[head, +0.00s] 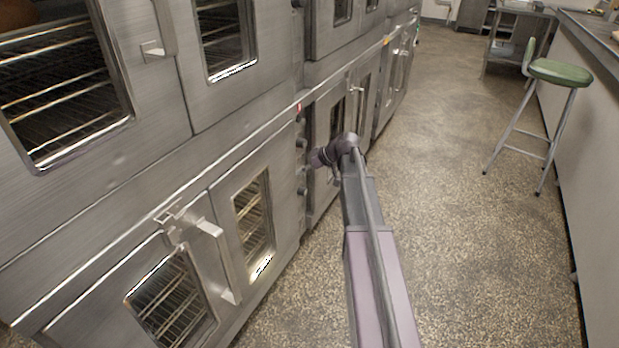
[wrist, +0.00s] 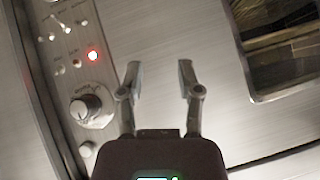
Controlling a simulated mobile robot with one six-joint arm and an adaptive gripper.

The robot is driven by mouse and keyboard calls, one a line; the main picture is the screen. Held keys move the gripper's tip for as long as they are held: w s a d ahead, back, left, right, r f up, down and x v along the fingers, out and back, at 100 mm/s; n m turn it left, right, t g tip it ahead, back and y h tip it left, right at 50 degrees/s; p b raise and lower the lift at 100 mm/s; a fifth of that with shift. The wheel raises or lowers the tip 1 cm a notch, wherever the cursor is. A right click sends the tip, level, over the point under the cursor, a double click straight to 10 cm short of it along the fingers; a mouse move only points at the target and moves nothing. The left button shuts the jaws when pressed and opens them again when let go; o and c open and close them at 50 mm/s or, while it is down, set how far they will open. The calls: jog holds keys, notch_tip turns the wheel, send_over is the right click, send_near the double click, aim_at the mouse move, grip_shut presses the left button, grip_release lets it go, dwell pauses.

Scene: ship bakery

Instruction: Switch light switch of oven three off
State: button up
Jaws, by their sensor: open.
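An oven control panel (wrist: 70,75) shows at the left of the wrist view, tilted. It has several small toggle switches (wrist: 62,25), a lit red lamp (wrist: 93,55) and a large round knob (wrist: 85,108). Labels are too blurred to read, so I cannot tell which toggle is the light switch or which oven is three. My gripper (wrist: 158,75) is open and empty, its fingers apart, right of the panel in the picture. In the head view my gripper (head: 322,157) is beside a column of knobs (head: 301,165) on the lower ovens; its fingers are hard to see there.
Steel ovens with windows and handles (head: 220,262) line the left side. An oven window (wrist: 283,45) shows at the right of the wrist view. The speckled floor (head: 440,130) is clear. A green stool (head: 560,73) stands by the counter (head: 600,130) at right.

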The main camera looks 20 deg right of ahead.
jog(key=w+d+f+t+b, duration=0.1)
jog(key=w+d+f+b, duration=0.1)
jog(key=d, duration=0.3)
jog(key=w+d+f+n+t+b, duration=0.1)
jog(key=w+d+f+t+b, duration=0.1)
jog(key=d+b, duration=0.3)
jog(key=w+d+f+t+y+b, duration=0.1)
jog(key=w+d+f+b, duration=0.1)
jog(key=d, duration=0.4)
jog(key=shift+w+d+f+n+t+b, duration=0.15)
jog(key=shift+d+f+n+t+b, duration=0.2)
jog(key=shift+b, duration=0.35)
jog(key=shift+w+a, duration=0.1)
jog(key=shift+a, duration=0.05)
jog(key=shift+b+x, duration=2.6)
jog(key=shift+x, duration=4.2)
jog(key=shift+f, duration=0.15)
